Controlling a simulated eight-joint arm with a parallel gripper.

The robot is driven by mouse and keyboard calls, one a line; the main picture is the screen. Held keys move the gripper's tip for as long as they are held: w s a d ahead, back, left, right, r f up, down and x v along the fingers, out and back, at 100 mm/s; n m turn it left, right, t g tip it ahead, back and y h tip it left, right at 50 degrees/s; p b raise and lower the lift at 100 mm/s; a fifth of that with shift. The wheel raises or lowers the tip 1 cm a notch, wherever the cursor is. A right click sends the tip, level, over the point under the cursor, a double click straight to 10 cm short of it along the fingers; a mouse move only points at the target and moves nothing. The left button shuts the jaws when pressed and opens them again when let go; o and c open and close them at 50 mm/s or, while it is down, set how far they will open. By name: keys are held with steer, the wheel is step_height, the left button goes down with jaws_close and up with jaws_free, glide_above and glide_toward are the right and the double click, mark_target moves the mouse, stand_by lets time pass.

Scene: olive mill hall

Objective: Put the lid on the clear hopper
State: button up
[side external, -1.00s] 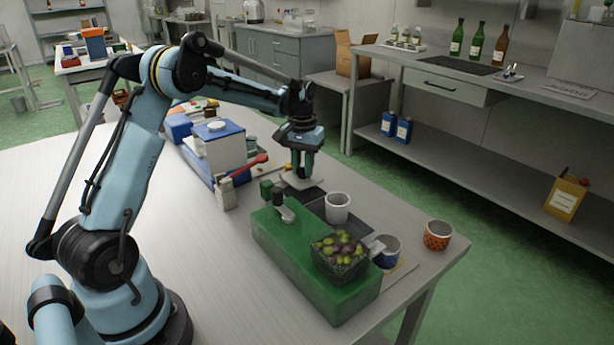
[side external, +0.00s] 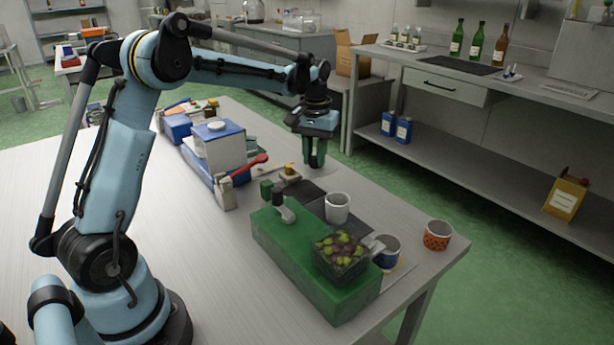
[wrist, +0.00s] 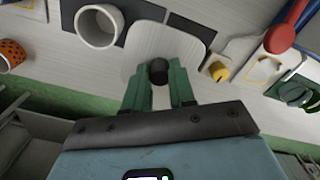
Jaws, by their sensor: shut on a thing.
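The clear hopper (side external: 340,262) sits on the green machine (side external: 285,250) and is full of green and dark olives. My gripper (side external: 315,163) is raised above the table's far edge, beyond and to the left of the hopper. In the wrist view my gripper (wrist: 160,82) is shut on the black knob (wrist: 158,70) of the lid (wrist: 145,50), a pale see-through plate with rounded corners. The lid is hard to make out in the side view. The hopper does not show in the wrist view.
A white cup (side external: 337,208), a blue-banded cup (side external: 386,251) and an orange patterned cup (side external: 437,236) stand near the hopper. A white-and-blue machine with a red handle (side external: 248,164) stands left of my gripper. A small yellow item (side external: 290,170) is nearby.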

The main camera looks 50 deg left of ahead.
steer(key=s+d+r, duration=0.2)
steer(key=d+r, duration=0.1)
steer(key=d, duration=0.4)
steer(key=s+d+r, duration=0.2)
steer(key=d+r, duration=0.1)
steer(key=d, duration=0.4)
steer(key=s+d, duration=1)
steer(key=d, duration=0.1)
steer(key=shift+f, duration=0.4)
steer(key=shift+f, duration=0.75)
steer(key=o, duration=1.3)
steer(key=shift+r, duration=0.1)
steer(key=shift+r, duration=2.15)
